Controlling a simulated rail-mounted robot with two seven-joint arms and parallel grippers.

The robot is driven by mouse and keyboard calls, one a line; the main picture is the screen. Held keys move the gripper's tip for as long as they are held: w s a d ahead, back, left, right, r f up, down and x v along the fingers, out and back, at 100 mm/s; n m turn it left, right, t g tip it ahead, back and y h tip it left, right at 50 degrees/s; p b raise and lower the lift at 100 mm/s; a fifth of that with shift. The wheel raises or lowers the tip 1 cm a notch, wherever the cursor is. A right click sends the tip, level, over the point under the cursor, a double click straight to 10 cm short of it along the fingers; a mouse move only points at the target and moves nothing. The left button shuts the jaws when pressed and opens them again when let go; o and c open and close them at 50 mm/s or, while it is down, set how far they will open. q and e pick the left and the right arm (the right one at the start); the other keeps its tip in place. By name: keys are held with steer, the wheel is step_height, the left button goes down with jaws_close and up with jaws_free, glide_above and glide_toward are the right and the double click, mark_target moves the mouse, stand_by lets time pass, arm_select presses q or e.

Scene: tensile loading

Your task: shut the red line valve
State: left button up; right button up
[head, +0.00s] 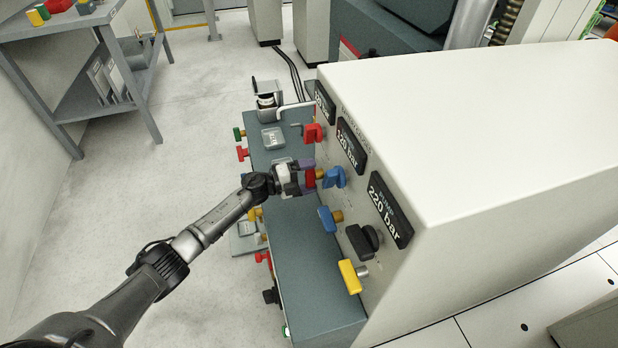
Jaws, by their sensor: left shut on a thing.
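A row of valve handles sticks out from the front panel of the white cabinet (470,130). My left gripper (308,178) reaches in from the left, with its purple fingers on either side of a red valve handle (311,179). It is shut on this handle, which stays on its brass stem at the panel. The fingers and wrist hide part of the handle, so I cannot tell its exact angle. Another red handle (313,133) sits farther back on the panel, apart from the gripper. My right gripper is not in view.
Blue handles (334,178) (327,219), a black knob (364,241) and a yellow handle (349,276) stick out close by. Pressure displays (390,210) sit above. A dark green ledge (310,262) runs below. A grey workbench (75,22) stands at upper left, with open floor between.

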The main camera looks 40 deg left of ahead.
arm_select(q)
steer(key=shift+m, duration=0.6)
steer(key=o, duration=0.7)
steer(key=shift+o, duration=0.2)
steer(key=shift+s+a, duration=0.1)
steer(key=shift+s, duration=0.05)
steer(key=shift+s+a, duration=0.15)
steer(key=shift+s, duration=0.1)
steer(key=p+v, duration=0.3)
steer(key=v, duration=1)
steer(key=shift+p, duration=0.4)
